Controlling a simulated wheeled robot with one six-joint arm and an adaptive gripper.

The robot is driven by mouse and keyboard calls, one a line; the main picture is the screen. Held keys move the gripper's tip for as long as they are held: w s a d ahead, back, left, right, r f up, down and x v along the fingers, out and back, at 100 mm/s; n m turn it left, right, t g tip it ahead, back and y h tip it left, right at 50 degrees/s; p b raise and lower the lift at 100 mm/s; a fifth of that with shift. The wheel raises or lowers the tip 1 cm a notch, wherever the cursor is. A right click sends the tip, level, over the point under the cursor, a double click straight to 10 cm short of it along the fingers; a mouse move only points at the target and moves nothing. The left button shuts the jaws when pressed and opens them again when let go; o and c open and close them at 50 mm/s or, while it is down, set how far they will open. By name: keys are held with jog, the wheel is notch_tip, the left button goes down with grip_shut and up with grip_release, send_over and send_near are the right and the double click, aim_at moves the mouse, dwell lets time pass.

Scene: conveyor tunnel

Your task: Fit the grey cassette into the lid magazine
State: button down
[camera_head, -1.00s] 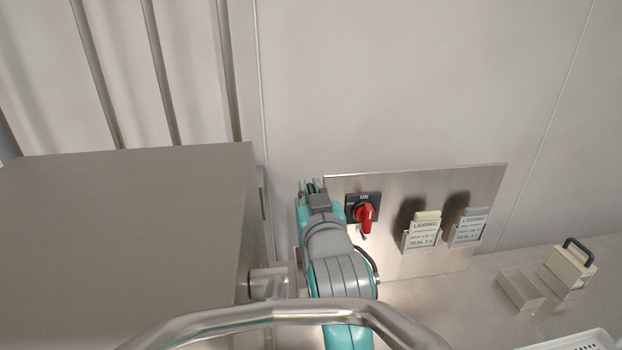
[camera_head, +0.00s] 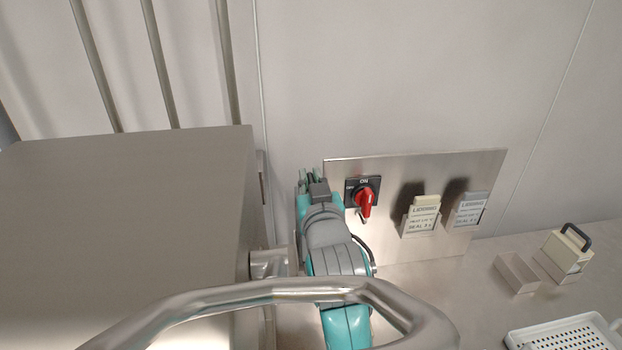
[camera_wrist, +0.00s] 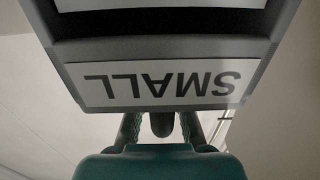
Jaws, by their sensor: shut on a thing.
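My gripper (camera_head: 312,183) shows only in part in the head view, at the far end of my arm, close to the right side of a metal cabinet (camera_head: 130,215). In the wrist view my gripper (camera_wrist: 161,128) is shut on the dark handle of a grey cassette (camera_wrist: 165,48). The cassette carries a white label reading SMALL, upside down in this view, and fills the upper part of the picture. The cassette cannot be made out in the head view. I cannot identify the lid magazine in either view.
A steel panel (camera_head: 385,235) holds a red switch (camera_head: 366,201) and two card holders with cream (camera_head: 421,215) and grey (camera_head: 469,211) cards. On the bench stand an empty open holder (camera_head: 517,272), a cream cassette (camera_head: 567,249) in another holder, and a white perforated tray (camera_head: 565,338).

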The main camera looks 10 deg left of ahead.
aim_at(301, 240)
jog(key=shift+f, duration=2.95)
jog(key=c, duration=1.1)
grip_release()
jog(key=shift+s, duration=0.1)
jog(key=v, duration=1.2)
